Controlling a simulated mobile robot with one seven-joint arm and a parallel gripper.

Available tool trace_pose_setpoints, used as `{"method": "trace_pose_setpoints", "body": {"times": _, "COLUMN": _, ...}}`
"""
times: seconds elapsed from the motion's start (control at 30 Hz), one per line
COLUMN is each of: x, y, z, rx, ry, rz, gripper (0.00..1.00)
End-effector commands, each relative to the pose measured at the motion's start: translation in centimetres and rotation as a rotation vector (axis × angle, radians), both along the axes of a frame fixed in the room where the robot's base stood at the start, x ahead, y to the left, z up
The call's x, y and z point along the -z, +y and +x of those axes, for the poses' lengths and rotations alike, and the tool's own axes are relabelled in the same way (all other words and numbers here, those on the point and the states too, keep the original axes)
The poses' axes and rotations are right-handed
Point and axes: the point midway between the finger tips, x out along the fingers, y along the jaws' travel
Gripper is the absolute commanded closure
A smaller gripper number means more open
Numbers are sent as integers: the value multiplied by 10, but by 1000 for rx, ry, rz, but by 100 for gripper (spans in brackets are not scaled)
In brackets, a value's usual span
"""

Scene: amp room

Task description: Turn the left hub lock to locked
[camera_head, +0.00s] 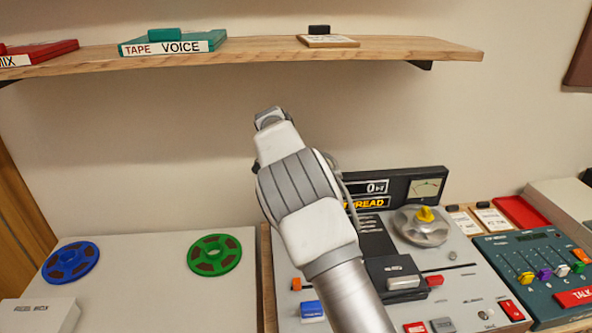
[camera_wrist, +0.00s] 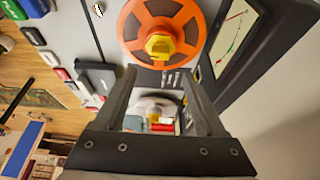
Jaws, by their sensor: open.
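In the wrist view an orange reel (camera_wrist: 130,25) lies on the tape machine, with a yellow hub lock (camera_wrist: 160,45) at its centre. I take this as the left hub; my arm hides that part in the head view. My gripper (camera_wrist: 158,74) is open and empty. Its fingertips appear just below the yellow lock in the wrist view, and I see no contact. The right hub (camera_head: 422,232) is a grey disc with a yellow knob (camera_head: 425,214). The lock's locked or unlocked marking cannot be read.
The machine's dark back panel (camera_head: 398,176) has a counter, a lit "THREAD" sign and a meter. A mixer (camera_head: 530,265) stands at right. Blue (camera_head: 70,262) and green (camera_head: 214,254) reels lie on the left surface. A wooden shelf (camera_head: 265,52) runs above.

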Motion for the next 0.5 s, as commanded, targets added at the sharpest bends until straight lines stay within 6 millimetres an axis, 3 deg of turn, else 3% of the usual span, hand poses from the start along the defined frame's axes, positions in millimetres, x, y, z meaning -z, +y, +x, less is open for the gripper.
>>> {"method": "trace_pose_setpoints", "body": {"times": 0.2, "x": -51, "y": 21, "z": -3, "rx": -2, "ry": -3, "rz": 2, "gripper": 28}}
{"method": "trace_pose_setpoints", "body": {"times": 0.5, "x": -82, "y": 33, "z": -6, "rx": 0, "ry": 0, "rz": 1, "gripper": 28}}
